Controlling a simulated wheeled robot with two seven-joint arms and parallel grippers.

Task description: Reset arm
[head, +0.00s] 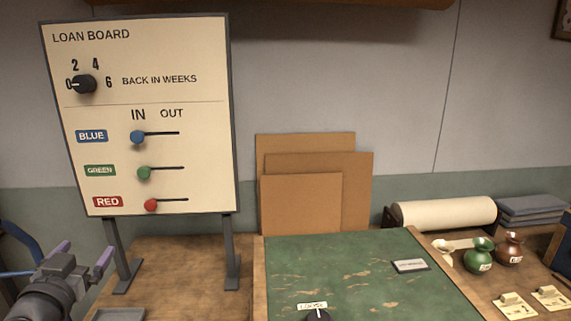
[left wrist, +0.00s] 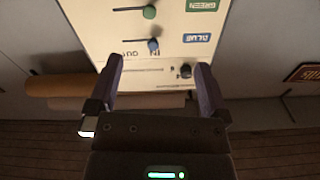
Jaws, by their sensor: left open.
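My left gripper (head: 82,262) is at the lower left of the head view, below and in front of the loan board (head: 190,50). It is open and empty, and its two fingers (left wrist: 158,85) show apart in the left wrist view. That view shows the board (left wrist: 100,20) upside down beyond the fingers. On the board, the dial (head: 83,84) points towards 0. The blue knob (head: 137,137), green knob (head: 144,173) and red knob (head: 151,205) all sit at the left, IN end of their slots. My right gripper is not in view.
A green-topped board (head: 350,275) with a dark knob (head: 319,315) lies on the wooden table (head: 185,270). Cardboard sheets (head: 300,205) lean on the wall.

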